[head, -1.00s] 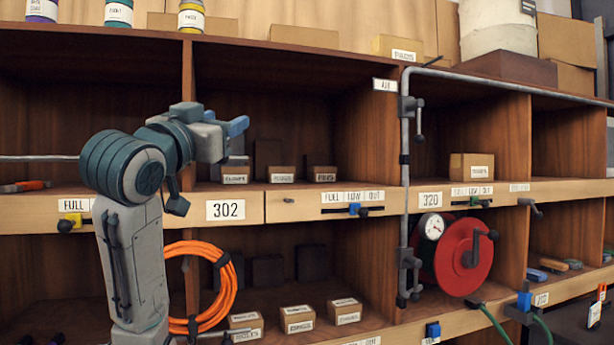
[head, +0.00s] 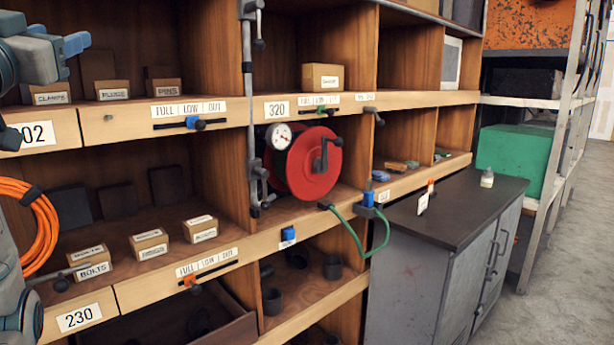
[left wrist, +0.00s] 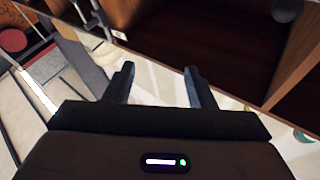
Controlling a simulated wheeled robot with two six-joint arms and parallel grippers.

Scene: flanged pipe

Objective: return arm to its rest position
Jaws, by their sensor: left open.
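My left arm shows at the left edge of the head view. My left gripper (head: 62,50) is there in front of the upper shelf, near the box labelled CLAMPS (head: 46,93). In the left wrist view the left gripper (left wrist: 158,85) has its two dark fingers apart with nothing between them. Beyond the fingers are pale floor and a dark shelf compartment (left wrist: 225,45). My right gripper is in neither view now.
The wooden shelf unit (head: 150,120) stands close in front. A red hose reel (head: 312,163) with a gauge and a green hose sits in it. An orange coil (head: 40,235) hangs at the left. A grey cabinet (head: 450,210) stands right; floor (head: 570,240) beyond is clear.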

